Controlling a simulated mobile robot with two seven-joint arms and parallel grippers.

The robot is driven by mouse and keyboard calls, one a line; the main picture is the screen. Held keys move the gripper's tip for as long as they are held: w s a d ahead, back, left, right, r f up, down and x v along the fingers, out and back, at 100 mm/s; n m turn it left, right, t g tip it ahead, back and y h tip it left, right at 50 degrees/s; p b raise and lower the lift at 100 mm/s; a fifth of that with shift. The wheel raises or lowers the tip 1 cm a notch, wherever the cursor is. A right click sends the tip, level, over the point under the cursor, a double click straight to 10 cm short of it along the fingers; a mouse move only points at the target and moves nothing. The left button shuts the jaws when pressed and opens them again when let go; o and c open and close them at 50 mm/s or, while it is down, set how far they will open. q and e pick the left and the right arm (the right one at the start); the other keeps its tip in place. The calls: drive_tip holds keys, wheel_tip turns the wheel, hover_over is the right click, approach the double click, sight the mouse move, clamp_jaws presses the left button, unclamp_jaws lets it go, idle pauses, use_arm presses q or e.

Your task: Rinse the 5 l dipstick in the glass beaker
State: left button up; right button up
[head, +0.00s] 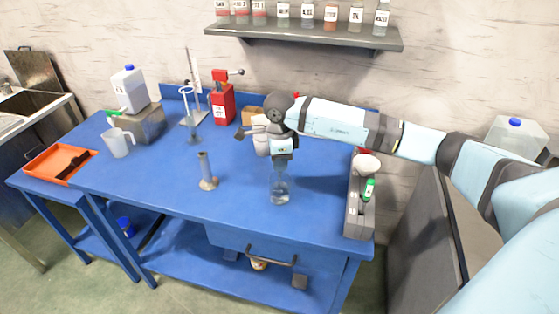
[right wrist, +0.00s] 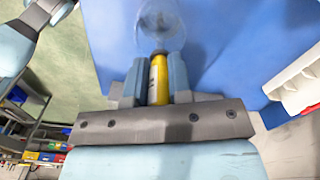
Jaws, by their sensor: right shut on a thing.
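My right gripper (head: 281,158) is over the blue bench, pointing down just above the glass beaker (head: 280,186). The beaker is clear and stands upright near the bench's front, with what looks like liquid low in it. In the right wrist view the gripper (right wrist: 157,85) is shut on a yellow stick with a pale label, seemingly the 5 l dipstick (right wrist: 159,78). The beaker's round glass (right wrist: 160,18) shows just beyond the fingertips there. The dipstick's lower end is hard to make out, so I cannot tell how far into the beaker it reaches. My left gripper is not in view.
A red device (head: 222,103), stand (head: 190,117), jug (head: 118,144) and orange tray (head: 48,163) are farther left. The bench (head: 165,185) is clear front left.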

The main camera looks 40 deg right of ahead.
drive_tip(key=shift+r, duration=0.1)
idle(0.5)
drive_tip(key=shift+r+p, duration=2.65)
drive_tip(key=shift+r, duration=2.8)
drive_tip(key=shift+r+p, duration=0.65)
drive_tip(key=shift+r, duration=0.85)
